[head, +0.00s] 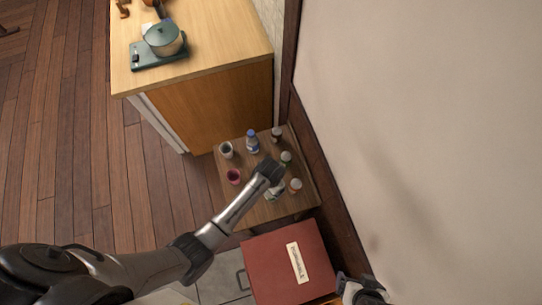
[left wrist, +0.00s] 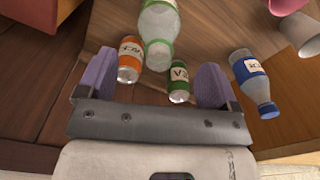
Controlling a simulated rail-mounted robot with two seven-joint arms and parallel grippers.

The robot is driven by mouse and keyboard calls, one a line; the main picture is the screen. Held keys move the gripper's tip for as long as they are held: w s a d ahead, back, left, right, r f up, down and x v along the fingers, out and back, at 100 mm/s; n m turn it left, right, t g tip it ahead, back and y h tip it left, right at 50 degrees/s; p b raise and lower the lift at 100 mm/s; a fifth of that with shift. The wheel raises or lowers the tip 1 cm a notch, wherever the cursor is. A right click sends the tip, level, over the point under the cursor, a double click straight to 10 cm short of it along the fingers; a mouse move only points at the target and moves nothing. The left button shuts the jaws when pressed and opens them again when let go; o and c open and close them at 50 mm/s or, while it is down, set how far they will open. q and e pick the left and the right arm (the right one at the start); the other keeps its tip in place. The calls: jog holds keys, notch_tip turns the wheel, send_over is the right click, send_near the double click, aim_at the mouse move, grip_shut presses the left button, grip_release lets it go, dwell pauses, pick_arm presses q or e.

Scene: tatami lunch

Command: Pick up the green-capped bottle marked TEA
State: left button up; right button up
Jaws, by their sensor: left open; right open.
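The green-capped bottle marked TEA (head: 286,157) stands on the small low table in the head view. In the left wrist view it is the small bottle (left wrist: 179,85) with a partly hidden, upside-down label. It appears between the fingers, nearer the right-hand one. My left gripper (left wrist: 155,66) is open and empty, with its purple fingers apart. In the head view my left gripper (head: 272,172) is over the table, beside the bottle; its fingers are hard to make out. My right gripper (head: 362,288) is open at the bottom edge, away from the table.
Near the TEA bottle stand a larger pale green bottle (left wrist: 159,30) and an orange-capped bottle (left wrist: 130,62). A blue-capped bottle (head: 252,141), a dark-capped bottle (head: 277,134), a grey cup (head: 226,150) and a pink cup (head: 233,176) share the table (head: 257,213). A red cabinet (head: 270,265) stands in front.

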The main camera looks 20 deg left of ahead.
pick_arm(q)
jog(key=shift+f+b, duration=0.6)
jog(key=shift+f, duration=2.5)
jog(key=shift+c, duration=0.2)
jog(key=c, duration=1.2)
jog(key=shift+o, duration=0.2)
jog(key=shift+r, duration=0.15)
